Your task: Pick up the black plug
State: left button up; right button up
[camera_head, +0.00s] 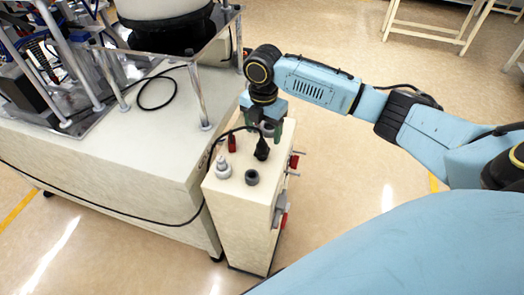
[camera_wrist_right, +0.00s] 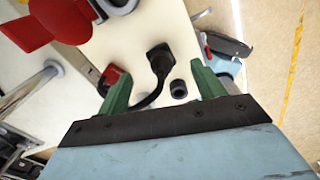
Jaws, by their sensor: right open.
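The black plug (camera_head: 262,150) stands on top of the narrow cream box (camera_head: 236,222), with a black cable running from it to the left. My right gripper (camera_head: 265,128) is open and empty, pointing down just behind the plug in the head view. In the wrist view the black plug (camera_wrist_right: 160,62) lies in the gap between the two green fingertips of my right gripper (camera_wrist_right: 160,68), with no clear contact. How far the tips are above it I cannot tell. My left gripper is not in view.
A red switch (camera_head: 232,142), a pale stepped fitting (camera_head: 222,168) and a dark grey socket (camera_head: 252,177) are on the box top. Red and grey parts stick out from its right side. A large machine bench (camera_head: 130,165) stands close on the left. Floor on the right is clear.

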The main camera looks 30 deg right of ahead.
aim_at(263, 147)
notch_tip(263, 147, down, 7)
jog(key=shift+s+a+r+b, duration=0.1)
jog(key=shift+a+r+b, duration=0.1)
jog(key=shift+b, duration=0.35)
jog(key=shift+f, duration=0.4)
jog(key=c, duration=1.4)
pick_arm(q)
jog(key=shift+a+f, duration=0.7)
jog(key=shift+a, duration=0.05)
pick_arm(e)
jog(key=shift+r, duration=0.2)
